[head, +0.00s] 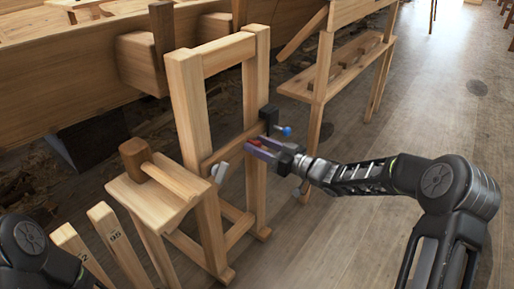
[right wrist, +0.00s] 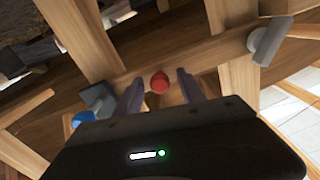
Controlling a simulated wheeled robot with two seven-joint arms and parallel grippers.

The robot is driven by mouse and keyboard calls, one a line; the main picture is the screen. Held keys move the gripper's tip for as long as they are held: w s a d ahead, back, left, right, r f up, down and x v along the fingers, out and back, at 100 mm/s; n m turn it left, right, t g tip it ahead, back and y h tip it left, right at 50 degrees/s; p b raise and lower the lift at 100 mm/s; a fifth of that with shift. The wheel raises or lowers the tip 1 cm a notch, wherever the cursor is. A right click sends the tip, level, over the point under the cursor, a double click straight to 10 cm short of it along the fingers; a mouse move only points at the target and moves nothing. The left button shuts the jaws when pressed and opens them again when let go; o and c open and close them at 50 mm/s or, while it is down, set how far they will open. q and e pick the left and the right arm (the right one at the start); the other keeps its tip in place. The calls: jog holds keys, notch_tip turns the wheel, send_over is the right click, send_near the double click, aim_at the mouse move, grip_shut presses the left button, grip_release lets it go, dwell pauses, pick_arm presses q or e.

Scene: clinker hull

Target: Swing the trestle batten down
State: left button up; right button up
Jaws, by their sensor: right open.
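The wooden trestle (head: 186,105) stands upright, with two posts and a top rail. Its batten (head: 228,147) lies across between the posts below that rail; it also crosses the right wrist view (right wrist: 205,54). A red knob (right wrist: 160,82) shows on the batten, between my right fingers. A grey bracket (head: 221,172) is at the batten's left end and a dark one (head: 269,115) is by the right post. A blue ball (head: 287,131) is beside the dark one. My right gripper (head: 262,148) is open around the knob; contact cannot be told. My left gripper is out of view.
A small wooden stool (head: 160,205) with a mallet (head: 134,153) on it stands left of the trestle. Numbered boards (head: 112,237) are at lower left. The hull planks (head: 80,60) are behind, and a shelf rack (head: 322,75) is at right. Floor at right is clear.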

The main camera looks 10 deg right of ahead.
jog(key=shift+w+a, duration=0.3)
jog(key=shift+c, duration=0.5)
grip_shut()
dwell(0.8)
